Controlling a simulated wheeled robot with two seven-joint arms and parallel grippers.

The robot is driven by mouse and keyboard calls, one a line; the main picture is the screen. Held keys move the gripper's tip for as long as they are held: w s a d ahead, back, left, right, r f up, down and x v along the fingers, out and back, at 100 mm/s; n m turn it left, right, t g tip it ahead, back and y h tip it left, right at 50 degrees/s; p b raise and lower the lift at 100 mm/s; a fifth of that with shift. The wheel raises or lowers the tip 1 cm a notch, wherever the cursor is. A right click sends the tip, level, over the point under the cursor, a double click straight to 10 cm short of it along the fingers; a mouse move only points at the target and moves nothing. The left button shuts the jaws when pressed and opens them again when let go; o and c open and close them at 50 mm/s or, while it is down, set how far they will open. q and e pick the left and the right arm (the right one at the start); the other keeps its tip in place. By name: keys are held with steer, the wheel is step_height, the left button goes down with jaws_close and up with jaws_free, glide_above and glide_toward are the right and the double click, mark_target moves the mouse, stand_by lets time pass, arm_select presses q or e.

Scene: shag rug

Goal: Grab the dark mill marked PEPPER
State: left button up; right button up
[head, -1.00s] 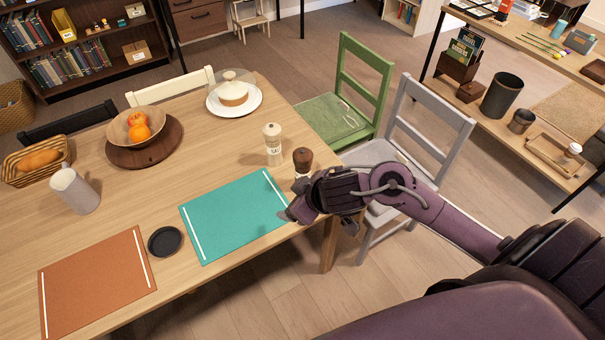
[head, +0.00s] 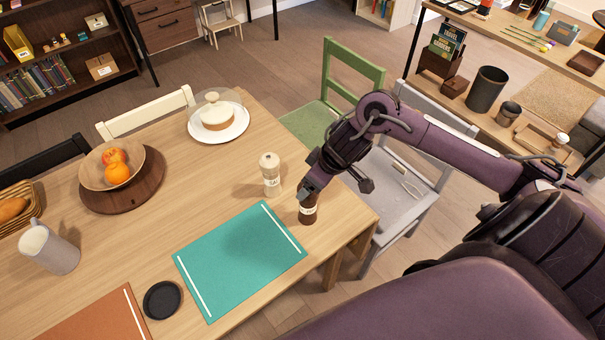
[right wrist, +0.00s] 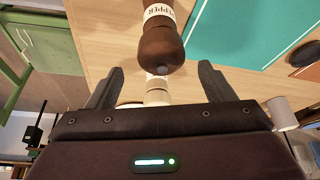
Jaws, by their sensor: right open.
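The dark brown mill with a white PEPPER label (head: 308,213) stands upright on the table by the right edge of the teal placemat. In the right wrist view it (right wrist: 160,40) lies between the lines of the two fingers, its rounded top close to the fingertips. My right gripper (head: 307,190) is open at the mill's top and hides part of it in the head view. In the wrist view the right gripper's fingers (right wrist: 160,75) are spread on either side with nothing between them gripped. My left gripper is not in view.
A pale salt mill (head: 270,175) stands just left of the dark mill. The teal placemat (head: 240,260) is bare. A green chair (head: 350,75) and a grey chair (head: 400,210) stand at the table's right. A fruit bowl (head: 98,168) and domed cake plate (head: 235,132) are farther back.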

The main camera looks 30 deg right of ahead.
mark_target(308, 207)
steer(key=x, duration=0.3)
steer(key=shift+s+f, duration=0.1)
steer(key=shift+s, duration=0.2)
steer(key=shift+x, duration=1.25)
steer(key=shift+w+f, duration=0.25)
steer(key=shift+f, duration=0.05)
steer(key=shift+s, duration=0.1)
steer(key=shift+c, duration=1.4)
steer(key=c, duration=0.7)
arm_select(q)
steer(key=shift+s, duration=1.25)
arm_select(e)
steer(key=c, duration=0.5)
steer(key=shift+o, duration=0.2)
steer(key=shift+r, duration=0.15)
